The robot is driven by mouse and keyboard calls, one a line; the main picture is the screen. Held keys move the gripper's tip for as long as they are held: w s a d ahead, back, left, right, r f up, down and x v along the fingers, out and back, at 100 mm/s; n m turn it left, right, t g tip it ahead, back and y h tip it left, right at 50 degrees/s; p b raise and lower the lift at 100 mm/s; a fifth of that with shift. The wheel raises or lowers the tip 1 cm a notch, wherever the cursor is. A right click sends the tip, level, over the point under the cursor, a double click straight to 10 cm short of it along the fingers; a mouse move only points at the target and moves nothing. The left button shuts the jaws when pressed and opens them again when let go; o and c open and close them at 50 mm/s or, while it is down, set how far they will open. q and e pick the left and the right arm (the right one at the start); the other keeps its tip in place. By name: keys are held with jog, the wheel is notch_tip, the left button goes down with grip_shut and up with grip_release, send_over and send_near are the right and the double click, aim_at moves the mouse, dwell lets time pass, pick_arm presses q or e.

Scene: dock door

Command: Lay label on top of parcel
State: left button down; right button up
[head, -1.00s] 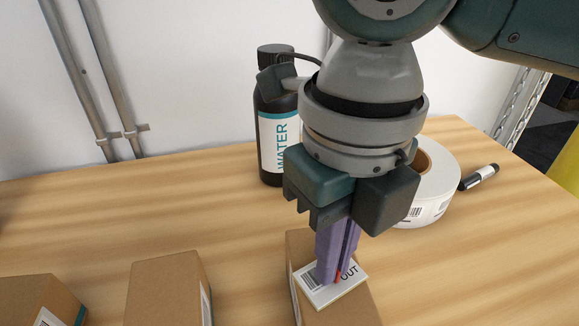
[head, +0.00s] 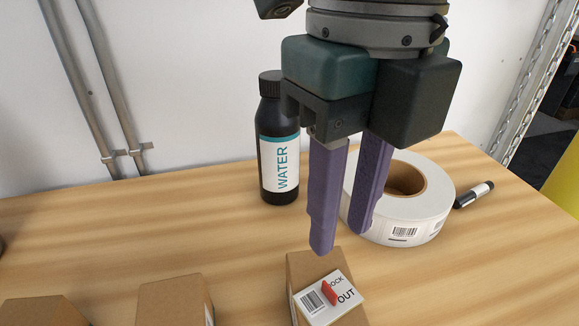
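The label (head: 312,306) is a white card with a barcode, partly readable black lettering ending in "OUT", and a small red tab standing on it. It lies on top of the brown parcel (head: 302,267) at the bottom centre, slightly askew, with its right corner near or past the parcel's edge. My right gripper (head: 343,240) is above and behind the label, its two purple fingers apart with nothing between them. It is clear of the label. My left gripper is not in view.
Two more brown boxes stand on the wooden table at left, one nearer the middle (head: 174,300) and one at the lower left (head: 45,312). The table's left middle is clear.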

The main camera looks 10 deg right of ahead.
jog(key=s+a+f+m+t+y, duration=0.1)
jog(key=s+a+f+m+y, duration=0.15)
jog(key=m, duration=0.75)
jog(key=s+a+f+m+t+y, duration=0.1)
jog(key=s+a+f+m+y, duration=0.15)
jog(key=m, duration=0.75)
jog(key=s+d+f+m+h, duration=0.2)
jog(key=s+d+m, duration=0.1)
jog(key=d+m, duration=0.4)
jog(key=s+d+f+m+t+h, duration=0.1)
jog(key=s+d+f+m+h, duration=0.1)
jog(key=s+d+m, duration=0.2)
jog(key=d+m, duration=0.3)
jog(key=m, duration=0.3)
jog(key=shift+d+f+m+t+h, duration=0.2)
jog(key=shift+f+m+t+h, duration=0.1)
jog(key=shift+f+m+h, duration=0.1)
